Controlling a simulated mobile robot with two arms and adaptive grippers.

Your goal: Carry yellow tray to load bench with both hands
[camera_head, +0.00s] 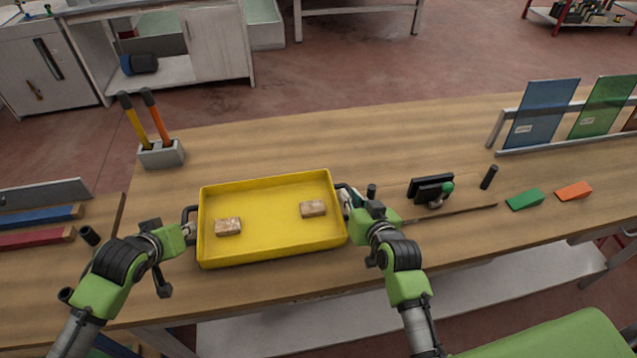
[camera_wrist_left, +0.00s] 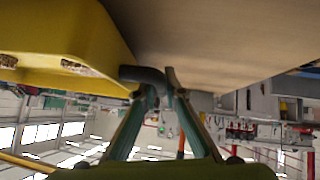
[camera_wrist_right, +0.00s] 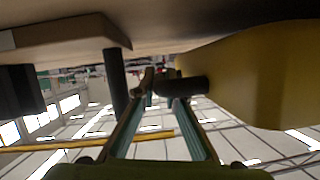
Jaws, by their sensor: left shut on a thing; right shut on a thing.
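The yellow tray (camera_head: 270,237) is in the middle of the head view, over the wooden bench, with two brownish blocks in it, one on the left (camera_head: 228,227) and one on the right (camera_head: 313,208). I cannot tell whether it touches the bench top. My left gripper (camera_head: 190,231) is shut on the tray's dark left handle; in the left wrist view the fingers close around this handle (camera_wrist_left: 142,74). My right gripper (camera_head: 347,200) is shut on the right handle, which shows in the right wrist view (camera_wrist_right: 183,86). The yellow tray wall also shows there (camera_wrist_right: 260,75).
A grey holder (camera_head: 161,154) with two handled tools stands behind left. To the right are a dark device (camera_head: 430,188), a green wedge (camera_head: 525,199), an orange wedge (camera_head: 574,191) and a rack with glass panes (camera_head: 541,113). The bench behind the tray is clear.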

